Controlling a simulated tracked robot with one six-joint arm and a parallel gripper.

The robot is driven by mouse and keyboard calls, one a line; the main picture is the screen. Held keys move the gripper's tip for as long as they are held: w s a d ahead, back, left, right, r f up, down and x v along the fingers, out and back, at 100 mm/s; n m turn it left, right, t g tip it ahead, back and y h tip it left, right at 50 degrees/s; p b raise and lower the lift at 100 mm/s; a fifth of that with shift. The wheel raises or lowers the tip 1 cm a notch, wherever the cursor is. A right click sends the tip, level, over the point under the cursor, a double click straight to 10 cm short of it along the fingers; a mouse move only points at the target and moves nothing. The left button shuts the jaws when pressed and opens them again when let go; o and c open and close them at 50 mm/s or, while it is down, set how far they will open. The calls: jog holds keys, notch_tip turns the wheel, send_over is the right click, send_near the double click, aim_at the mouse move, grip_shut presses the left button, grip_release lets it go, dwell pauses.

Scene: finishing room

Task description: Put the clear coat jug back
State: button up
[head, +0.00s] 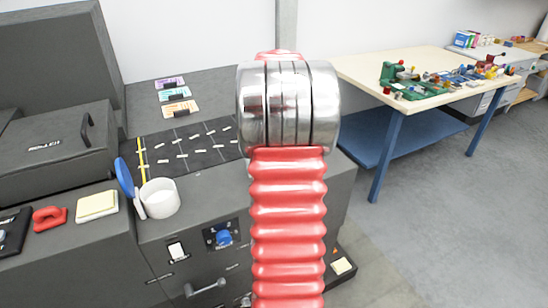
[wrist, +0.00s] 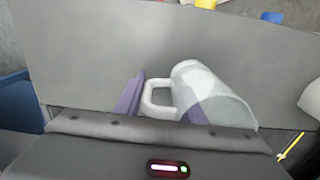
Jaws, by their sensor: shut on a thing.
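The clear coat jug (wrist: 213,92) is a pale, see-through grey-white jug with a loop handle on its left side. It shows in the wrist view, lying tilted in the picture. My gripper (wrist: 163,104) has purple fingers, one left of the handle and one overlapping the jug's body. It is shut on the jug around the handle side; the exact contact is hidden. A grey surface (wrist: 80,55) lies behind the jug, and I cannot tell whether they touch. In the head view my red arm fills the middle and hides the gripper and jug.
A white pot (head: 160,198) stands on the grey cabinet beside a blue disc (head: 125,177) and a yellow stick (head: 142,158). A dark mat (head: 190,143) with small pieces lies behind. A cream-topped table (head: 365,72) with tools is at right. The floor (head: 450,220) is clear there.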

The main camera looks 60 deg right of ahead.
jog(key=shift+f, duration=0.1)
jog(key=o, duration=1.4)
jog(key=shift+c, duration=0.2)
notch_tip(320, 180, up, 12)
jog(key=shift+a+r, duration=0.1)
jog(key=shift+r, duration=0.05)
